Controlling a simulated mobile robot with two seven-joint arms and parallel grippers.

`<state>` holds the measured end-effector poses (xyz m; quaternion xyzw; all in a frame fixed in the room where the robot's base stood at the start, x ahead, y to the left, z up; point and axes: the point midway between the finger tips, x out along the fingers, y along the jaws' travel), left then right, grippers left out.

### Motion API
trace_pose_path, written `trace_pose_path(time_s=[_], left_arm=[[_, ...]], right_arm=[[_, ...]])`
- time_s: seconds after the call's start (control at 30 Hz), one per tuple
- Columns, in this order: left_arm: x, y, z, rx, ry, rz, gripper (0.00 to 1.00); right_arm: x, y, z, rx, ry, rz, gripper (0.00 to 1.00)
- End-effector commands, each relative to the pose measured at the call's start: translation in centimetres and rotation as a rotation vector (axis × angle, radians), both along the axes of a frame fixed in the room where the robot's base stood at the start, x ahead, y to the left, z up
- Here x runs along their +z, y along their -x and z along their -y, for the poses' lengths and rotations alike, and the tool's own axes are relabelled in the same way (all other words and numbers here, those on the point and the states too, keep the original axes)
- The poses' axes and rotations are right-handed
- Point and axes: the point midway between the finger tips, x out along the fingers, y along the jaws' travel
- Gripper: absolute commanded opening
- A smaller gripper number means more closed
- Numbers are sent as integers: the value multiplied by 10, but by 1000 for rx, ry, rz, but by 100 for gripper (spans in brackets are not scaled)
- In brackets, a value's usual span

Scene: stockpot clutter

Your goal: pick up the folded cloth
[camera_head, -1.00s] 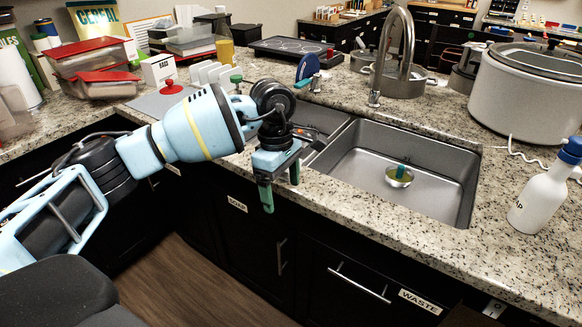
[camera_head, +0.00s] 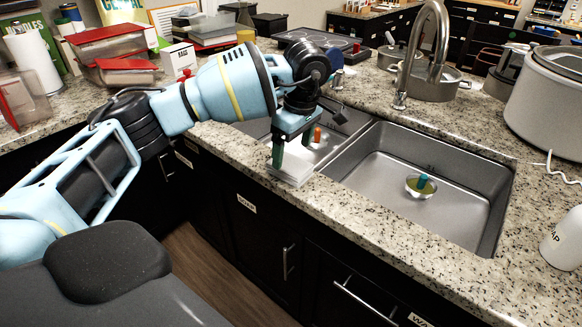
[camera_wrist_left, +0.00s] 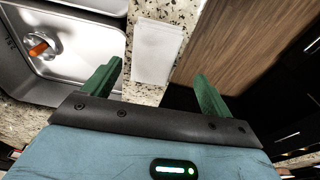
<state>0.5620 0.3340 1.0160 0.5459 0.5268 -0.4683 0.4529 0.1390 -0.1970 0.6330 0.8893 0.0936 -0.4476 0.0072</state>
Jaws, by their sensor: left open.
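The folded cloth (camera_head: 291,173) is a flat white rectangle on the front edge of the granite counter, just left of the sink. In the left wrist view the cloth (camera_wrist_left: 157,48) lies ahead of the fingers, between their lines. My left gripper (camera_head: 292,153) is open, with green fingers pointing down over the cloth; its jaws are empty. In the left wrist view the fingers of my left gripper (camera_wrist_left: 157,74) are wide apart. The head view does not settle whether a fingertip touches the cloth. My right gripper is not in view.
A double sink (camera_head: 430,190) lies right of the cloth; a drain piece with a teal knob (camera_head: 420,186) sits in its right basin. The faucet (camera_head: 428,50) rises behind. Red-lidded containers (camera_head: 110,50) crowd the back left. The counter drops off at its front edge.

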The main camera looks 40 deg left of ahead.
Motion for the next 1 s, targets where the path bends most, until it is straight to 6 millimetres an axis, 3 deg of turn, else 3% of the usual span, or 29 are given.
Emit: trace_pose_path(time_s=[0.27,0.63,0.93,1.0], left_arm=[[-13,-1,-3,1,1,-1,85],[-56,-8,-16,0,1,-1,85],[-60,-8,-16,0,1,1,85],[-60,-8,-16,0,1,1,77]], right_arm=[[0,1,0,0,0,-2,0],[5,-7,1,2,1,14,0],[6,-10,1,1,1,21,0],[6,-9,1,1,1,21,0]])
